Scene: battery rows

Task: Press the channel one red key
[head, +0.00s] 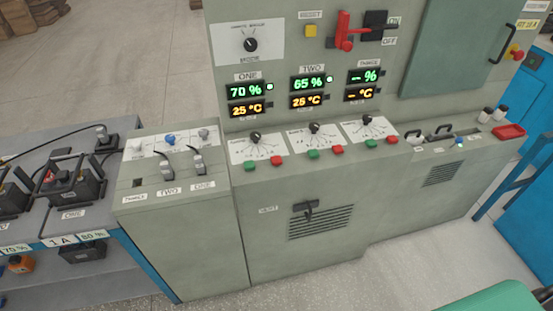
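The channel one red key (277,160) is a small red button on the sloping ledge of the grey-green charger cabinet (300,210). It sits right of the channel one green key (250,166), below the channel one dial (255,137). The channel ONE display (246,90) reads 70 % in green above 25 °C in yellow, with a lit lamp beside it. Whether the red key is pressed in cannot be told. Neither of my grippers is in view, and nothing covers the key.
Channels two (339,149) and three (392,140) have similar red keys to the right. A red lever (344,30) stands out from the upper panel. A lower cable console (175,165) adjoins at left, beside a battery bench (55,165).

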